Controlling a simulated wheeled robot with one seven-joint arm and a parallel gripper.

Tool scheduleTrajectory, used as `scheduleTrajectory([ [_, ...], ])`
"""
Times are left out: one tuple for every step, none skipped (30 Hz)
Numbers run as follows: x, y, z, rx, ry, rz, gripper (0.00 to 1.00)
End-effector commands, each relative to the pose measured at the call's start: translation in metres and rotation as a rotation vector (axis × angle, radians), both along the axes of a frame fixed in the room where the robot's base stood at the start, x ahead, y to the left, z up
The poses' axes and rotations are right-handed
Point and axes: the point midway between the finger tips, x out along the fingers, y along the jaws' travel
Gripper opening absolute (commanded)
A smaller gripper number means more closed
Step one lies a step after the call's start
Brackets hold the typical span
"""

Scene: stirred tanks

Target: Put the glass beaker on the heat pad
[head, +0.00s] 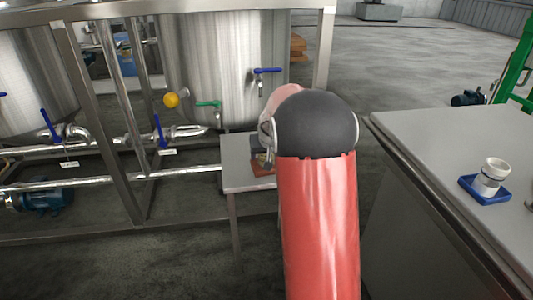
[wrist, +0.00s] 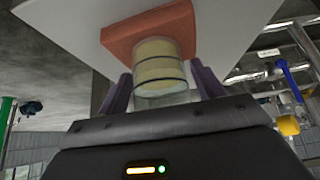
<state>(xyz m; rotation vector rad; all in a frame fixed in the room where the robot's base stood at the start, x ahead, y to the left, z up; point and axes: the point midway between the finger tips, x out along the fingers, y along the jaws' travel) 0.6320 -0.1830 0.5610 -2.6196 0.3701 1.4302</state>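The glass beaker (wrist: 158,68), a clear cylinder with yellowish bands and dark rings, shows in the wrist view over the orange-red heat pad (wrist: 120,38). It seems to stand on the pad, though the contact is not clear. My gripper (wrist: 161,80) has its dark purple fingers on either side of the beaker, with narrow gaps showing between fingers and glass. In the head view the heat pad (head: 263,169) shows as a reddish-brown patch on a small table. My red arm hides the gripper and beaker there.
The small grey table (head: 240,180) stands by steel tanks (head: 225,70) and a pipe frame. At the right, a bench (head: 440,150) carries a white cup (head: 491,176) on a blue tray (head: 476,195). Open floor lies between table and bench.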

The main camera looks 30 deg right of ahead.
Motion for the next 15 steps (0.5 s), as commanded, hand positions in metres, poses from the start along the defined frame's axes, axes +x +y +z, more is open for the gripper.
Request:
scheduleTrajectory([
  [0.0, 0.0, 0.0, 0.0, 0.0, 0.0, 0.67],
  [0.0, 0.0, 0.0, 0.0, 0.0, 0.0, 0.67],
  [0.0, 0.0, 0.0, 0.0, 0.0, 0.0, 0.67],
  [0.0, 0.0, 0.0, 0.0, 0.0, 0.0, 0.67],
  [0.0, 0.0, 0.0, 0.0, 0.0, 0.0, 0.67],
  [0.0, 0.0, 0.002, 0.0, 0.0, 0.0, 0.67],
  [0.0, 0.0, 0.003, 0.0, 0.0, 0.0, 0.67],
  [0.0, 0.0, 0.005, 0.0, 0.0, 0.0, 0.67],
  [-0.001, 0.0, 0.008, -0.001, -0.002, 0.0, 0.67],
  [-0.003, 0.001, 0.011, -0.001, -0.003, 0.0, 0.67],
  [-0.006, 0.002, 0.015, -0.001, -0.004, 0.0, 0.67],
  [-0.009, 0.003, 0.021, -0.001, -0.005, 0.0, 0.67],
  [-0.012, 0.004, 0.026, -0.001, -0.004, 0.0, 0.67],
  [-0.016, 0.005, 0.031, -0.001, -0.004, 0.0, 0.67],
  [-0.02, 0.006, 0.039, -0.001, -0.005, 0.0, 0.67],
])
